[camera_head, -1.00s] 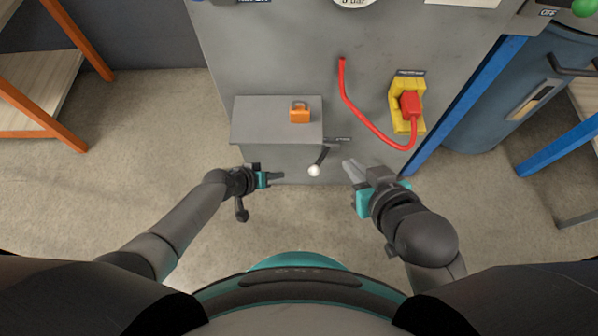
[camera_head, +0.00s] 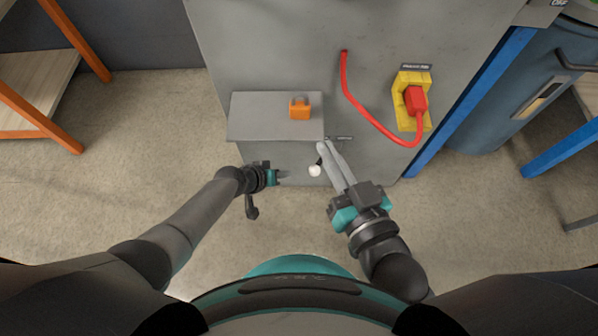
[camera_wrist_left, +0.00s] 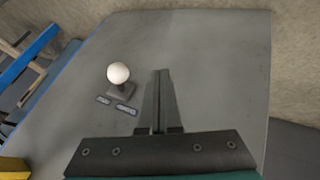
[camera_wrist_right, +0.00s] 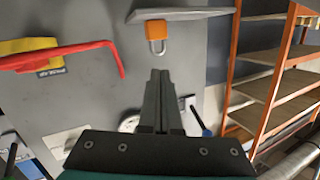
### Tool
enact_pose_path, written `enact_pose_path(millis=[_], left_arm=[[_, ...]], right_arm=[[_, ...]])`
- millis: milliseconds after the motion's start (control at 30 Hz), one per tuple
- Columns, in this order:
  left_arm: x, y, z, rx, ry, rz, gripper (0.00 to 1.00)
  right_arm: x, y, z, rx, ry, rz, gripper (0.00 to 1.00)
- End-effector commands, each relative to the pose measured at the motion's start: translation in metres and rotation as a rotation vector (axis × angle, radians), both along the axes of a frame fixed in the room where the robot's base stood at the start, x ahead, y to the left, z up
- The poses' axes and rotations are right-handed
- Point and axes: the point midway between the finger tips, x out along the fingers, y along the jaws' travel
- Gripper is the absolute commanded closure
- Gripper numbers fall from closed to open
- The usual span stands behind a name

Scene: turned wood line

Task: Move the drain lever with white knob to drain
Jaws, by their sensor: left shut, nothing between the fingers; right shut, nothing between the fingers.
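The drain lever's white knob (camera_head: 315,171) is at the front of the grey machine, below the box with the padlock. The left wrist view shows the knob (camera_wrist_left: 118,73) on a small dark base, left of my left fingers, with two small labels near it. My left gripper (camera_head: 286,179) is shut and empty, left of the knob with a gap between. My right gripper (camera_head: 322,147) is shut and empty. Its fingers lie just right of the knob and cover part of the lever's dark stem. I cannot tell whether they touch it.
A red cable (camera_head: 365,122) runs to a plug on a yellow socket (camera_head: 424,80) at the right. A blue post (camera_head: 470,95) stands farther right.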

Motion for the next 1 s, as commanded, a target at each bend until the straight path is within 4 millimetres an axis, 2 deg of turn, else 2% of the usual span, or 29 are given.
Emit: enact_pose_path(millis=[167,300,500,1000], left_arm=[[0.004,-0.005,-0.007,-0.001,-0.001,-0.001,1.00],[0.005,-0.026,0.000,-0.004,-0.001,-0.001,1.00],[0.006,-0.040,0.002,-0.001,0.000,0.000,1.00],[0.005,-0.043,0.003,0.000,0.000,0.002,1.00]], right_arm=[[-0.006,0.004,0.005,0.053,-0.077,-0.006,1.00],[-0.005,0.003,0.006,0.047,-0.070,-0.005,1.00],[-0.005,0.003,0.007,0.050,-0.073,-0.005,1.00],[-0.005,0.003,0.006,0.047,-0.070,-0.005,1.00]])
